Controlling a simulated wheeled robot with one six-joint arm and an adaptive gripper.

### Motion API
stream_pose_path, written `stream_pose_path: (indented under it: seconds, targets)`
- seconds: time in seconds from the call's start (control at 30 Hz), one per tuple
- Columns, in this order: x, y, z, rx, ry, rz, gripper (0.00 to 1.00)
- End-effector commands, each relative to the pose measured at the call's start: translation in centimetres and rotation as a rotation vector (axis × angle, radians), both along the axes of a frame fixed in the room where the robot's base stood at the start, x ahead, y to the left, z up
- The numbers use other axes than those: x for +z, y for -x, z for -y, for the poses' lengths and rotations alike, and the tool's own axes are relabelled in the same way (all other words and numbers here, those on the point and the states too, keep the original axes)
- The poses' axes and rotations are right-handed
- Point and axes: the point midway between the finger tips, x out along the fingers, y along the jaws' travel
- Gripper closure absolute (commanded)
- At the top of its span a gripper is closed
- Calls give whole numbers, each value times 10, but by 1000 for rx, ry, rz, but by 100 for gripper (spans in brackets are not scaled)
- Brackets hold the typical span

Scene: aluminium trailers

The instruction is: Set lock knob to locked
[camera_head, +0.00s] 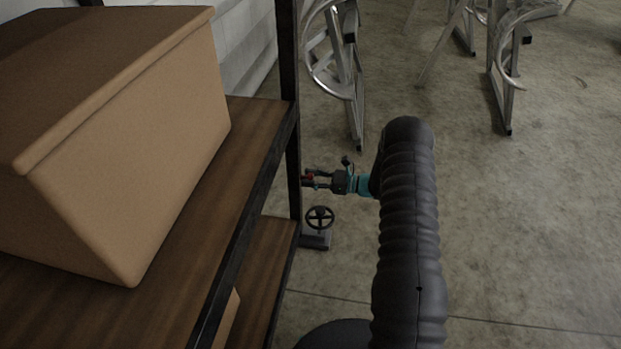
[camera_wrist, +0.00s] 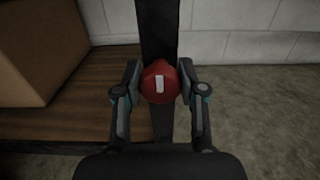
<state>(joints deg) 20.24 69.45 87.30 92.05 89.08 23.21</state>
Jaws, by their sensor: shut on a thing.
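The lock knob (camera_wrist: 160,84) is a round red knob with a white bar mark on its face, in the middle of the wrist view. The white bar stands nearly upright, with a slight tilt. The knob sits in front of a dark upright post (camera_wrist: 158,30). My gripper (camera_wrist: 160,88) is shut on the knob, one finger at its left side and one at its right.
A wooden shelf (camera_head: 262,120) with a dark metal frame holds a large cardboard box (camera_head: 150,150) at the left. A black handwheel (camera_head: 320,218) stands just below my gripper. Aluminium frames (camera_head: 335,60) stand behind on the concrete floor. The floor at right is clear.

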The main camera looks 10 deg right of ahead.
Motion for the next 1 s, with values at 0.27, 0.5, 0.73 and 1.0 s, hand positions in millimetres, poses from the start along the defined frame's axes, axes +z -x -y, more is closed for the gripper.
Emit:
stream_pose_path:
  seconds: [0.27,0.5,0.73,1.0]
  targets:
    - [-2,0,-1,1,21,51,94]
    - [-5,0,-2,1,79,194,94]
    - [-6,1,-2,2,160,393,94]
    - [-6,2,-3,2,259,631,94]
